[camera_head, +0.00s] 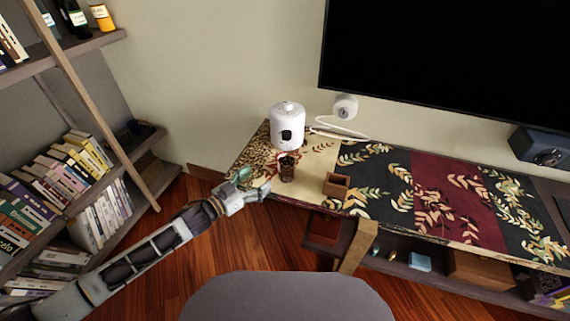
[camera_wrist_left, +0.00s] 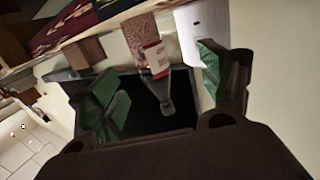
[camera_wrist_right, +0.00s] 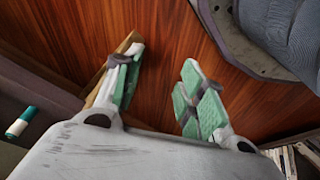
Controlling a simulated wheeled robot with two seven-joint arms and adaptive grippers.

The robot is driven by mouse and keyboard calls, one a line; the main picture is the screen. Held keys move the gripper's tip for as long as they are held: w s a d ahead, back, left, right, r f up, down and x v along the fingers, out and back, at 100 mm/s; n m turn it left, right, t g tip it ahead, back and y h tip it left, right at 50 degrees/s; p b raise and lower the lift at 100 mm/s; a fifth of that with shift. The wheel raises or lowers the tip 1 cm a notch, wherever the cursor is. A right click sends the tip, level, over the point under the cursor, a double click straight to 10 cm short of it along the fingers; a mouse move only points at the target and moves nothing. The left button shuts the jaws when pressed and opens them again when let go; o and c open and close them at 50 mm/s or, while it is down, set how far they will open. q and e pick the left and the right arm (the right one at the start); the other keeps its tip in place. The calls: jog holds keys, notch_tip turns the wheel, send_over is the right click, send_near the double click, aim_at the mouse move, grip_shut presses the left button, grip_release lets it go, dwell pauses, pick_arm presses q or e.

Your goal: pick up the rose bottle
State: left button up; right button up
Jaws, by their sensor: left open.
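The rose bottle (camera_head: 287,172) stands upright on the table, in front of the white rounded device. It is small and dark reddish in the head view. In the left wrist view, which is turned over, the bottle (camera_wrist_left: 154,62) shows a pale and red label and a clear narrow neck pointing down the picture. My left gripper (camera_head: 256,183) is open and empty at the table's left front edge, left of the bottle and apart from it. In its wrist view the bottle lies ahead between the green-padded fingers. My right gripper (camera_wrist_right: 160,88) is open and empty above the wood floor.
The white device (camera_head: 287,130) stands just behind the bottle. A small open wooden box (camera_head: 337,185) is to its right on the patterned runner (camera_head: 435,185). A TV (camera_head: 450,70) hangs behind. A bookshelf (camera_head: 110,150) is at the left, a grey chair (camera_head: 285,297) in front.

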aim_at(279, 165)
pick_arm(q)
jog(key=shift+s+a+r+m+g+h+b, duration=0.2)
jog(key=shift+a+r+m+g+h, duration=0.1)
jog(key=shift+m+g+h, duration=0.25)
jog(key=shift+s+a+r+m+g+h+b, duration=0.1)
jog(key=shift+s+a+r+m+g+h, duration=0.2)
jog(key=shift+h, duration=0.35)
pick_arm(e)
jog(key=shift+s+a+f, duration=0.15)
jog(key=shift+f, duration=0.45)
jog(key=shift+s+a+f, duration=0.1)
jog(key=shift+a+f, duration=0.05)
jog(key=shift+f, duration=0.4)
pick_arm(q)
jog(key=shift+w+d, duration=0.1)
jog(key=shift+d, duration=0.05)
jog(key=shift+w+d, duration=0.1)
jog(key=shift+x, duration=2.3)
jog(key=shift+b+x, duration=0.45)
jog(key=shift+x, duration=1.05)
jog(key=shift+w+d, duration=0.2)
jog(key=shift+d, duration=0.05)
pick_arm(e)
jog(key=r, duration=0.3)
jog(key=shift+w+a+r, duration=0.2)
jog(key=shift+a, duration=0.2)
